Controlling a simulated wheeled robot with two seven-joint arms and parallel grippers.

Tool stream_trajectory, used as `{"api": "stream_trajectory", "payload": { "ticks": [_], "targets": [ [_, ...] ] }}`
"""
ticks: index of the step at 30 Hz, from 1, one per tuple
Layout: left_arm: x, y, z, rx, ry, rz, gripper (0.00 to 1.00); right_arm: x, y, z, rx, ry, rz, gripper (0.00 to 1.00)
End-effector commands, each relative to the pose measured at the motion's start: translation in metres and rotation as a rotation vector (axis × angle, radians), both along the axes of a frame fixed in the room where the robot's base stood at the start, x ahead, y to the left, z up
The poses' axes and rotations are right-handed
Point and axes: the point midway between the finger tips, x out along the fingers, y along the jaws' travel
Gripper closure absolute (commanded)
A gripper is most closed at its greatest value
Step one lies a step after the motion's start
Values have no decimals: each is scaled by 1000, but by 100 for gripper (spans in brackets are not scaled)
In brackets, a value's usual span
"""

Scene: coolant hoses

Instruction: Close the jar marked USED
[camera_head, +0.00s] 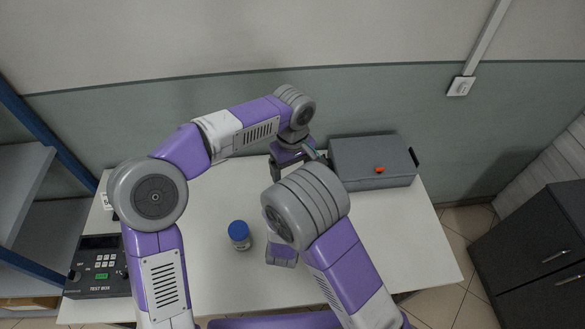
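A small jar with a blue lid (239,230) stands upright on the table, left of my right arm. Its label is too small to read, so I cannot tell if it is the jar marked USED. My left gripper (288,168) is over the back of the table, near the grey case, with its fingers partly hidden. My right gripper (282,258) is mostly hidden behind my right arm, to the right of the blue-lidded jar; its fingers do not show clearly. No other jar is clearly visible.
A grey case (372,163) with an orange latch lies at the back right of the white table (205,270). A test box (98,268) with buttons sits at the left. A white label (106,201) shows partly behind my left arm. The right front is clear.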

Motion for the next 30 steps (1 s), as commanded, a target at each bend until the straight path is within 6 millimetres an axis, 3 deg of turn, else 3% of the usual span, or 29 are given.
{"api": "stream_trajectory", "payload": {
  "ticks": [5,18,30],
  "targets": [
    [0,0,-10,1,2,-1,14,0,0,1,0,-2,0,100],
    [0,0,-72,1,3,-2,14,0,0,1,1,-2,0,100],
    [0,0,-80,0,0,-2,14,0,0,1,1,-2,0,100]
  ]
}}
